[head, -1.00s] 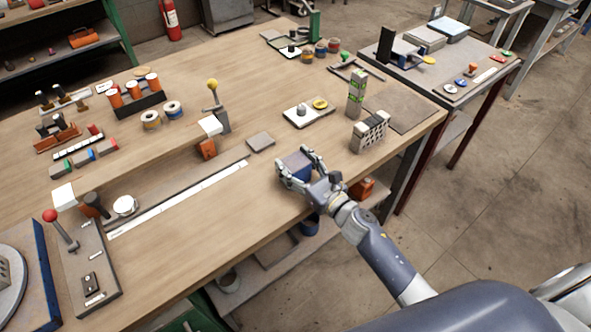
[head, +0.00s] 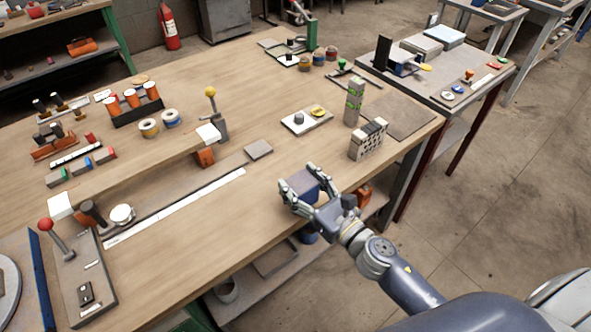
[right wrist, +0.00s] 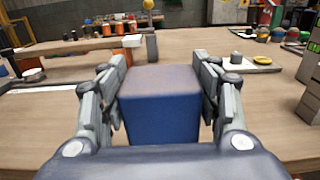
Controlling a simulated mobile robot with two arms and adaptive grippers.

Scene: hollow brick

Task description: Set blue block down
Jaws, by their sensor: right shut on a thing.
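The blue block (head: 305,184) is at the front edge of the wooden workbench (head: 225,225), right of centre in the head view. My right gripper (head: 298,179) is shut on it, with a finger on each side. In the right wrist view the block (right wrist: 160,112) stands upright between the fingers of the gripper (right wrist: 160,62), its top and one blue side showing. Its underside is hidden, so I cannot tell whether it touches the bench. My left gripper is not in view.
A grey hollow brick (head: 368,139) and a green-marked block stack (head: 354,101) stand behind and to the right. A flat grey block (head: 258,149) lies to the left. The bench top between them is clear. A lower shelf (head: 262,268) is below.

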